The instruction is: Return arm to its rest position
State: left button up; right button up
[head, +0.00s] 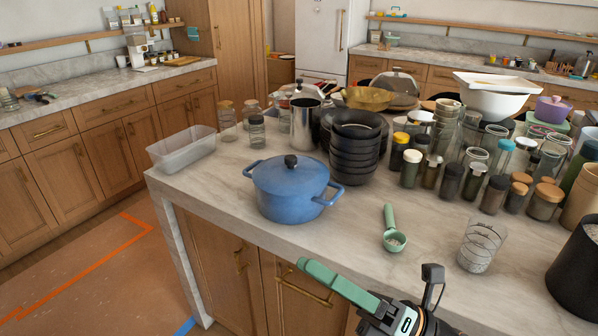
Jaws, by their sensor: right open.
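My right gripper (370,272) is at the bottom of the head view, in front of the island's near edge. It is open, with nothing seen between its fingers. Its green and black parts show, and the rest is cut off by the frame. The island counter (335,230) lies just beyond it. A green scoop (390,228) with pale contents lies on the counter beyond the gripper, apart from it. My left gripper is not in view.
A blue lidded pot (289,188) stands near the island's front edge. A clear tub (182,149) is at the left corner. Stacked black bowls (356,150), several jars and a patterned glass (481,245) crowd the island. A black pot (578,275) stands at right. The left floor is clear.

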jog(key=w+d+f+m+t+h, duration=0.4)
jog(key=f+m+h, duration=0.35)
jog(key=m, duration=0.45)
jog(key=w+d+f+m+t+h, duration=0.2)
jog(key=d+f+m+t+h, duration=0.35)
jog(key=f+m, duration=0.5)
jog(key=s+d+f+m+g+h, duration=0.2)
jog(key=s+f+m+g+h, duration=0.1)
jog(key=s+f+m, duration=0.4)
jog(key=s+d+f+m+g+h+p, duration=0.1)
jog(key=s+f+m+g, duration=0.4)
jog(key=f, duration=0.9)
jog(key=s+d+m+h, duration=0.1)
jog(key=s+m+h, duration=0.1)
jog(key=s+m, duration=0.1)
jog(key=shift+d+f+h, duration=0.25)
jog(key=shift+f+h, duration=0.05)
